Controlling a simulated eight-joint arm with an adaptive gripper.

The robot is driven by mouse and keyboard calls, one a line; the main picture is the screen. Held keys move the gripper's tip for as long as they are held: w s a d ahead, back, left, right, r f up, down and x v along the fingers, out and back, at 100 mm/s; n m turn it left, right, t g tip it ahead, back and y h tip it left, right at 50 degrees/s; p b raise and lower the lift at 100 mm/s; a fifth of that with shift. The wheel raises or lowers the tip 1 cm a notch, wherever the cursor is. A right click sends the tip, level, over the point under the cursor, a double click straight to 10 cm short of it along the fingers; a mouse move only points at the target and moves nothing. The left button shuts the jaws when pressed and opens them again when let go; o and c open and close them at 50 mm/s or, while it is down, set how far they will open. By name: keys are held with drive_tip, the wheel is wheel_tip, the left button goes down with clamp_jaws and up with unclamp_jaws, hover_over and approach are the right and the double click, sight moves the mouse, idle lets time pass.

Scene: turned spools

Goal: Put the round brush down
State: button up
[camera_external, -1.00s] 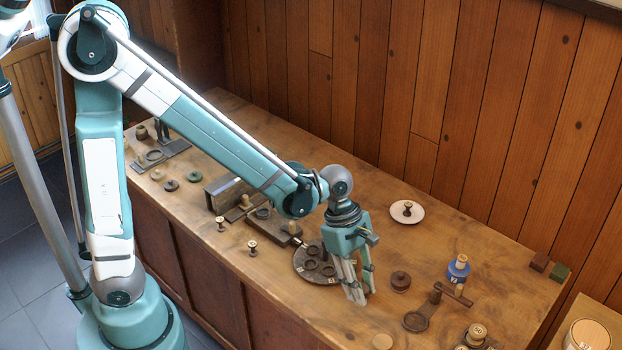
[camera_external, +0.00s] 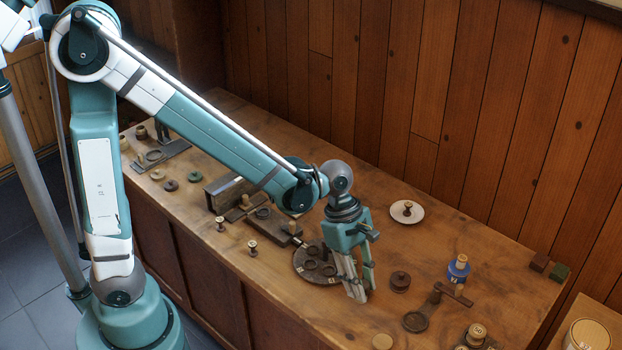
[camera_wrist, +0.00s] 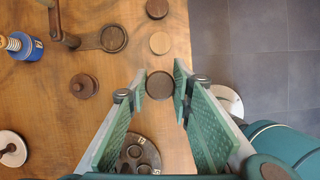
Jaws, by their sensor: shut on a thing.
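My gripper (camera_wrist: 163,92) points down over the table, with its two green-padded fingers on either side of a dark brown round thing (camera_wrist: 160,85). I take this to be the round brush; only its round dark face shows, and its bristles cannot be made out. In the external view my gripper (camera_external: 358,297) is just right of the dark round plate (camera_external: 305,268). The held thing cannot be made out there. Whether it touches the table is not clear.
A knobbed brown piece (camera_external: 400,281), a ring on an arm (camera_external: 416,320), a pale disc (camera_wrist: 160,43) and a blue spool (camera_external: 458,268) stand nearby. A white saucer (camera_external: 418,217) with a small spool lies behind. Bare wood lies between these things.

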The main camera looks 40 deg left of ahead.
sight(367, 287)
wheel_tip(367, 287, up, 4)
drive_tip(key=w+a+n+t, duration=0.15)
drive_tip(key=w+a, duration=0.45)
drive_tip(key=a, duration=0.6)
drive_tip(key=w+a+n, duration=0.3)
drive_tip(key=w+a, duration=0.3)
drive_tip(key=a, duration=0.5)
drive_tip(key=w+a+n+t, duration=0.15)
drive_tip(key=w+a, duration=0.45)
drive_tip(key=a, duration=0.6)
drive_tip(key=s+a+n+t+y, duration=0.1)
drive_tip(key=s+a+n, duration=0.25)
drive_tip(key=a, duration=1.65)
drive_tip(key=s+a+n+y, duration=0.15)
drive_tip(key=s+a, duration=0.25)
drive_tip(key=a, duration=1.7)
drive_tip(key=shift+n+h, duration=0.4)
drive_tip(key=shift+h, duration=0.05)
drive_tip(key=shift+s+f, duration=0.15)
drive_tip(key=shift+f, duration=1.15)
drive_tip(key=shift+s+f, duration=0.1)
drive_tip(key=shift+f, duration=1.2)
drive_tip(key=shift+f, duration=0.1)
drive_tip(key=shift+f, duration=2.8)
